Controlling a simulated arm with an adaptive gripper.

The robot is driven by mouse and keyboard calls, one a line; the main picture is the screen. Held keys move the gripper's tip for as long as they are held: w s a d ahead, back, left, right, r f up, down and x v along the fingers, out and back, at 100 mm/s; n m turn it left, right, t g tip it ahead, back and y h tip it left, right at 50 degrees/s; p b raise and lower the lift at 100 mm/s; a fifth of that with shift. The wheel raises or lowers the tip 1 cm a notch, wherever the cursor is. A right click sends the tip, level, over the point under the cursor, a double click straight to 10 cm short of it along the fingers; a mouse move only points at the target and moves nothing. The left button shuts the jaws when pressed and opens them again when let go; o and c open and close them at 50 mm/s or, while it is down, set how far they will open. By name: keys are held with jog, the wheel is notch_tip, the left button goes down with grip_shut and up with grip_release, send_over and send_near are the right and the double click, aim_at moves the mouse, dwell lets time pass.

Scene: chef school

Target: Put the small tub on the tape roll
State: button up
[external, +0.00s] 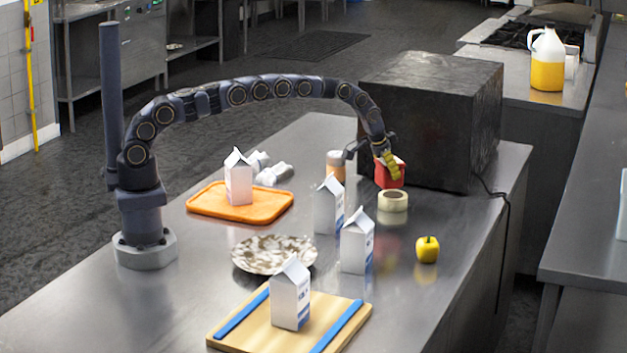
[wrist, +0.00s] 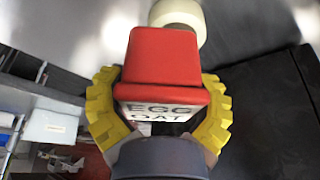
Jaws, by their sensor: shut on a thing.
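The small tub (external: 391,178) is red, and it is held in my gripper (external: 388,164) beside the dark box. In the wrist view the red tub (wrist: 165,58) sits between the two yellow fingers of my gripper (wrist: 160,108), with a label reading "EGG OAT". The tape roll (external: 393,201) is cream-coloured and lies flat on the metal table, just below and in front of the tub in the external view. It also shows in the wrist view (wrist: 180,14), just past the tub and partly hidden by it. I cannot tell whether the tub touches the roll.
A large dark box (external: 440,120) stands right behind the gripper. An orange tray (external: 215,207), a plate (external: 250,255) and a cutting board (external: 255,330) lie further left and forward.

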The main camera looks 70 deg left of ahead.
aim_at(388, 183)
jog(key=shift+w+f, duration=0.15)
jog(key=shift+w, duration=0.05)
jog(key=shift+f, duration=1.55)
jog(key=shift+f, duration=0.2)
jog(key=o, duration=1.1)
jog(key=shift+r, duration=0.15)
jog(key=v, duration=1.2)
jog(key=shift+r, duration=0.1)
